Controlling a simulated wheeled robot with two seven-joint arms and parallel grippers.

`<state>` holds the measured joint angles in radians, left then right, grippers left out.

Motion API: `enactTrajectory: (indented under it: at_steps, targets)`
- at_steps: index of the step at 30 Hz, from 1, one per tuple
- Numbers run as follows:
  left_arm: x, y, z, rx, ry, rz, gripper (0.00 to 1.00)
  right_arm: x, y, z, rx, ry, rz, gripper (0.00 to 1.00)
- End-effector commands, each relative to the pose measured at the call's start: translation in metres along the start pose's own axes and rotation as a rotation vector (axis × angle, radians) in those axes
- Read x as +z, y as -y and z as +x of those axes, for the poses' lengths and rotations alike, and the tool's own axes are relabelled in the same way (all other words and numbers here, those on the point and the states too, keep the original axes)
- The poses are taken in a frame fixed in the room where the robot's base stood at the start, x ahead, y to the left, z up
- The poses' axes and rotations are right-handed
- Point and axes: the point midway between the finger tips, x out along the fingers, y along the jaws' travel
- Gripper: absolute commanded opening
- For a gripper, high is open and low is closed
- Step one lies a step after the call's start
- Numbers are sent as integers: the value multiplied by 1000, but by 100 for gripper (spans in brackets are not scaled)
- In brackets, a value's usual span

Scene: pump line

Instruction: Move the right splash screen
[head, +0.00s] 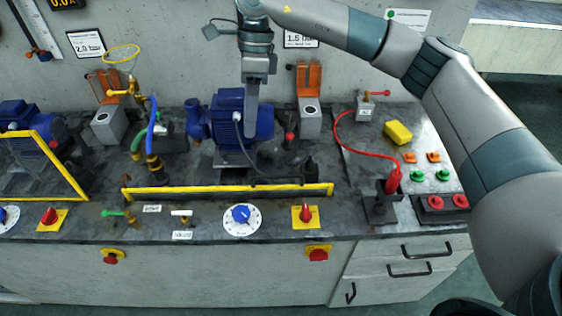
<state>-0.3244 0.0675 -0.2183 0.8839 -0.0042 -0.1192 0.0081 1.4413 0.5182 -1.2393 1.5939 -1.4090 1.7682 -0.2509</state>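The right splash screen (230,190) shows as a long, low yellow-edged strip along the front of the bench, in front of the blue pump (243,113). It looks nearly flat or seen edge-on; I cannot tell its exact tilt. My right gripper (251,132) hangs down in front of the blue pump, above and behind the strip and apart from it. Its fingers line up as one, so its opening does not show. The gripper hides part of the pump. My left gripper is not in view.
Another yellow-framed clear screen (84,190) stands upright at the left. Dials, including a blue one (241,216), and red switches line the front edge. A red hose (372,153), a yellow block (398,133) and red buttons (435,202) are at the right.

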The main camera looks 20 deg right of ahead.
Motion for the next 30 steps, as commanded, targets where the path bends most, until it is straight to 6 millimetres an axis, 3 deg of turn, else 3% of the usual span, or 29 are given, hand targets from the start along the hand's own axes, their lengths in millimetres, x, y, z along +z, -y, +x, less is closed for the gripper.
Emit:
enactTrajectory:
  at_steps: [3,5,14,23,30]
  targets:
    - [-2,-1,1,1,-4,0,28,-29,10,-22,-34,-89,55,28]
    - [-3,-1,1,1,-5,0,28,-36,12,-27,-40,-114,70,28]
    - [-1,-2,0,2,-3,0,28,-40,13,-31,-44,-128,79,28]
    - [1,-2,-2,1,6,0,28,-41,13,-24,-42,-128,78,28]
    - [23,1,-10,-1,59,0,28,-45,13,2,-40,-129,78,28]
